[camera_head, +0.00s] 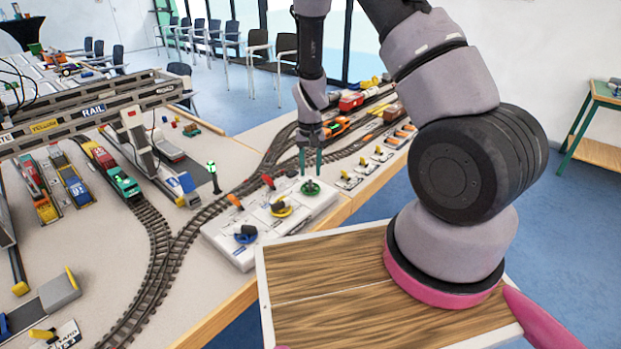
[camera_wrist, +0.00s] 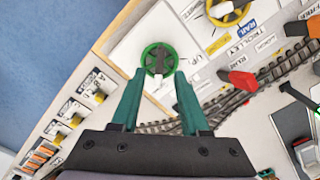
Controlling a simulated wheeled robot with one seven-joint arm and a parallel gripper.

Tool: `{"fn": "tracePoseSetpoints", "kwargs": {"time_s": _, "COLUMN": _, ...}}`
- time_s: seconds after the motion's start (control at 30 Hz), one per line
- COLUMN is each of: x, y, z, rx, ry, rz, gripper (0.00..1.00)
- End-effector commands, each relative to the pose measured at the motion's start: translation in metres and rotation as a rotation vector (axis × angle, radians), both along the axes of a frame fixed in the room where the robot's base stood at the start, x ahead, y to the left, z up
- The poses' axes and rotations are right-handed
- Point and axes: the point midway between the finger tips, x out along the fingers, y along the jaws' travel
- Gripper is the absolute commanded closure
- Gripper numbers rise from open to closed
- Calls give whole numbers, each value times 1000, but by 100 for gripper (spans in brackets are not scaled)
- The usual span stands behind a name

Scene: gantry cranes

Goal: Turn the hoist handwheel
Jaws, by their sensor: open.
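A green handwheel (camera_head: 310,188) sits at the far end of the white control panel (camera_head: 228,246). An "UP" label lies beside it in the wrist view; I cannot read a hoist label. My gripper (camera_head: 311,152) is open, pointing down just above this wheel. In the wrist view the green handwheel (camera_wrist: 148,66) appears just beyond and between the teal fingertips (camera_wrist: 159,78); I cannot tell whether they touch it. A yellow handwheel (camera_head: 281,210) and a blue handwheel (camera_head: 246,235) stand nearer on the panel. The yellow one lies by a "TROLLEY" label in the wrist view.
The model gantry crane (camera_head: 95,110) is at left. Small switch levers (camera_head: 363,163) line the table edge beyond the panel.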

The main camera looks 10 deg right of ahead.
Motion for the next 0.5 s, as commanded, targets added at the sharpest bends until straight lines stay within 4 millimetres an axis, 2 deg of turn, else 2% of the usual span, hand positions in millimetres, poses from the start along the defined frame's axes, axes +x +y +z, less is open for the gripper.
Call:
{"fn": "tracePoseSetpoints", "kwargs": {"time_s": 0.03, "x": 1, "y": 1, "z": 12, "rx": 1, "ry": -4, "rz": 0, "gripper": 55}}
{"fn": "tracePoseSetpoints", "kwargs": {"time_s": 0.2, "x": 0, "y": 1, "z": 43, "rx": 1, "ry": -2, "rz": -1, "gripper": 55}}
{"fn": "tracePoseSetpoints", "kwargs": {"time_s": 0.3, "x": 0, "y": 0, "z": 55, "rx": 1, "ry": -1, "rz": -1, "gripper": 55}}
{"fn": "tracePoseSetpoints", "kwargs": {"time_s": 0.5, "x": -1, "y": 0, "z": 64, "rx": 0, "ry": 1, "rz": -1, "gripper": 55}}
